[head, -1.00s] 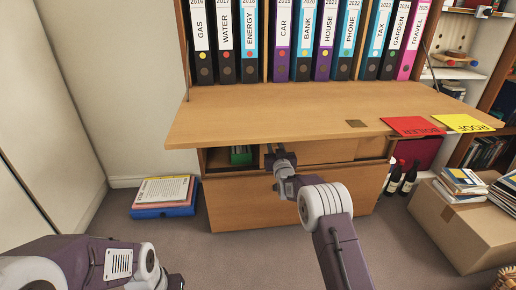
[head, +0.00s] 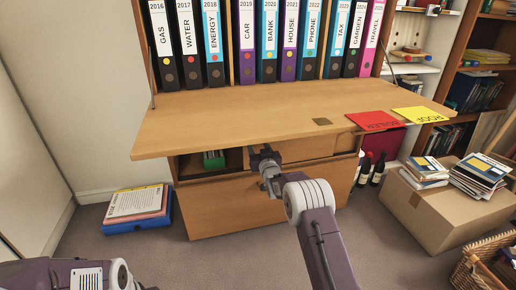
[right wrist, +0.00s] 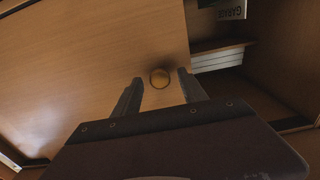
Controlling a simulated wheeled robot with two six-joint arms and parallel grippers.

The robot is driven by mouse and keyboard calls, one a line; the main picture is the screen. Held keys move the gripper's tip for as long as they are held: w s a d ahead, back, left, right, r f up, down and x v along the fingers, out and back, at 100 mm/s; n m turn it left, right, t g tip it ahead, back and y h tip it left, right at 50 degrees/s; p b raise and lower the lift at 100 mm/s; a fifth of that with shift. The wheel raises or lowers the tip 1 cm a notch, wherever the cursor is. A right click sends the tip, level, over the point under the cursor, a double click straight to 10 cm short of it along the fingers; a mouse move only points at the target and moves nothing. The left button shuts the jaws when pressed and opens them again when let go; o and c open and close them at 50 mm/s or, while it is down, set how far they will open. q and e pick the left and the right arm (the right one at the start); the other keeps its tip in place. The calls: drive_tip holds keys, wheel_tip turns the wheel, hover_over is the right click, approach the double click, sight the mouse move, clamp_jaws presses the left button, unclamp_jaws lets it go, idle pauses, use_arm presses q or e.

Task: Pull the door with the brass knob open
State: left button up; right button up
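My right gripper (right wrist: 160,84) is open, with one finger on each side of the knob near the tips. I cannot tell whether either finger touches it. In the head view my right gripper (head: 262,153) reaches under the fold-down desk top, at the left end of the door (head: 305,149), and hides the knob. The door appears flush with the cabinet front. My left arm is at the lower left; its gripper is not visible.
The desk top (head: 230,115) overhangs the door. An open compartment with a green item (head: 213,158) lies left of it. A drawer front (head: 230,205) is below. Bottles (head: 370,170) and a cardboard box (head: 430,205) stand right, a paper stack (head: 137,205) left.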

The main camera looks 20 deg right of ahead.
drive_tip(key=s+b, duration=0.4)
drive_tip(key=s, duration=0.5)
